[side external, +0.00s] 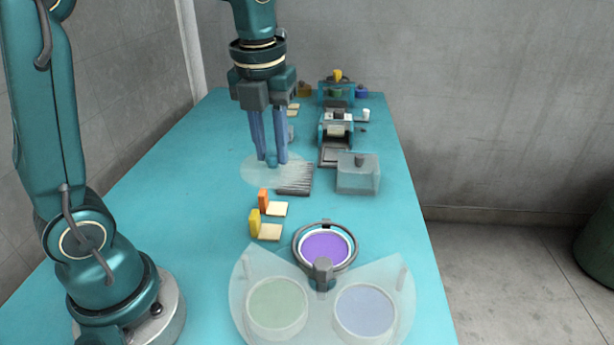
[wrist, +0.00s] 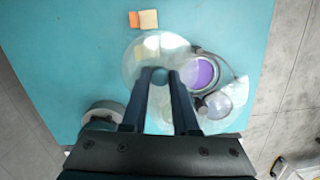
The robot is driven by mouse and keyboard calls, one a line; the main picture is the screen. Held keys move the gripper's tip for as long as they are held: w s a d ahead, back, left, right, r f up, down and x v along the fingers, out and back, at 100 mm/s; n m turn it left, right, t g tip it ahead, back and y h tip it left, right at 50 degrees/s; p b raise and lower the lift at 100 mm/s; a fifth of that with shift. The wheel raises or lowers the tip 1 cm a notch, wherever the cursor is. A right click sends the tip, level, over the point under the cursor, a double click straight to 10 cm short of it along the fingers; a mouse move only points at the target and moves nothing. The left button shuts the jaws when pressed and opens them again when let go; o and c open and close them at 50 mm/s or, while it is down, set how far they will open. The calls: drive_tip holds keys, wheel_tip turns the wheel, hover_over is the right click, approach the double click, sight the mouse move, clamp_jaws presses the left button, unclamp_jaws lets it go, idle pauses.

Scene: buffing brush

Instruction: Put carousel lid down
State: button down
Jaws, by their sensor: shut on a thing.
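My gripper (side external: 270,160) is shut on the small teal knob of the carousel lid, a clear round disc (side external: 252,172). It holds the lid roughly level, apparently above the table. The lid also shows in the wrist view (wrist: 140,53), with the knob (wrist: 160,76) between the fingertips. The carousel, a translucent fan-shaped tray (side external: 244,262) with a grey hub (side external: 321,273), stands at the front. It has a greenish pot (side external: 277,305), a bluish pot (side external: 365,307) and a purple pot (side external: 325,250) inside a dark ring. The lid is apart from the carousel in the side view.
Orange (side external: 263,201) and yellow (side external: 254,223) blocks with cream pads stand between gripper and carousel. A grey bristle brush (side external: 295,180) lies beside the lid, and a translucent box (side external: 358,175) is to its right. Small machines (side external: 336,128) stand behind.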

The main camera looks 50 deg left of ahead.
drive_tip(key=shift+a+r, duration=0.25)
drive_tip(key=shift+a, duration=0.2)
drive_tip(key=shift+a+r, duration=0.1)
drive_tip(key=shift+a, duration=0.05)
drive_tip(key=w+d+f+m, duration=0.1)
drive_tip(key=w+d+f, duration=0.1)
drive_tip(key=w, duration=0.3)
drive_tip(key=w+d+f+m, duration=0.2)
drive_tip(key=w+f, duration=0.3)
drive_tip(key=w+d+f+m, duration=0.1)
drive_tip(key=w+d+f, duration=0.1)
drive_tip(key=w+f, duration=0.2)
drive_tip(key=shift+w+d+f+m+h, duration=0.1)
drive_tip(key=shift+w+d+m+h, duration=0.05)
drive_tip(key=shift+w, duration=0.35)
drive_tip(key=shift+w+d+m+h, duration=0.15)
drive_tip(key=shift+w, duration=0.35)
drive_tip(key=shift+f, duration=2.25)
drive_tip(key=shift+f, duration=0.15)
drive_tip(key=c, duration=0.7)
unclamp_jaws()
